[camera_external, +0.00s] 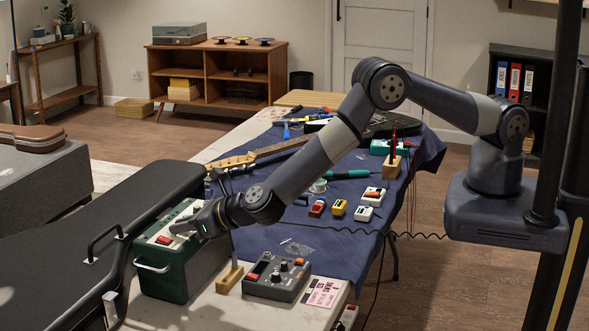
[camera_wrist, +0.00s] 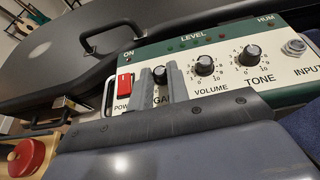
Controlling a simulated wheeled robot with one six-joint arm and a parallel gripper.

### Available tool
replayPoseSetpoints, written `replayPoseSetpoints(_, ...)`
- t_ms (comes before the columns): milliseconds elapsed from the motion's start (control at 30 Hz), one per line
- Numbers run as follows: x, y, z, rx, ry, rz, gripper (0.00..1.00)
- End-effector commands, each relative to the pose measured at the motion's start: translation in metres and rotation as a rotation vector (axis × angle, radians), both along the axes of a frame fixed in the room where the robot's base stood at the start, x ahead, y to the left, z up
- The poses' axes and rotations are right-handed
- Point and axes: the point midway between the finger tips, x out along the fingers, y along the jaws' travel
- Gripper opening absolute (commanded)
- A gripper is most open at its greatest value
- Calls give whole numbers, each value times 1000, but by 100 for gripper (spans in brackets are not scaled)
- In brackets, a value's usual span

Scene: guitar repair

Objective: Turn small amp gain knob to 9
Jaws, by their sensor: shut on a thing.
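The small amp (camera_external: 170,285) is a dark green box with a pale control panel and stands at the table's left front. The wrist view shows its panel (camera_wrist: 228,52) with the gain knob (camera_wrist: 160,75), volume knob (camera_wrist: 204,66) and tone knob (camera_wrist: 249,53). My gripper (camera_wrist: 159,82) is shut on the black gain knob, one grey finger on each side. The fingers hide most of the gain scale and part of its label, so I cannot read the knob's setting. In the external view my gripper (camera_external: 195,222) reaches the amp's top panel.
A red power switch (camera_wrist: 124,82) sits left of the gain knob. A black case (camera_external: 90,225) lies close behind the amp. A grey pedal box (camera_external: 277,277) and a small wooden stand (camera_external: 229,277) are to its right. Several small pedals and tools lie on the blue cloth.

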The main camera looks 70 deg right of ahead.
Motion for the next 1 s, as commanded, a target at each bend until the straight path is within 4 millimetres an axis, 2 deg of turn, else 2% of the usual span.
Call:
replayPoseSetpoints(467, 0, 2, -2, 2, -1, -61, 0)
replayPoseSetpoints(1000, 1, 9, -5, 3, 0, -349, 0)
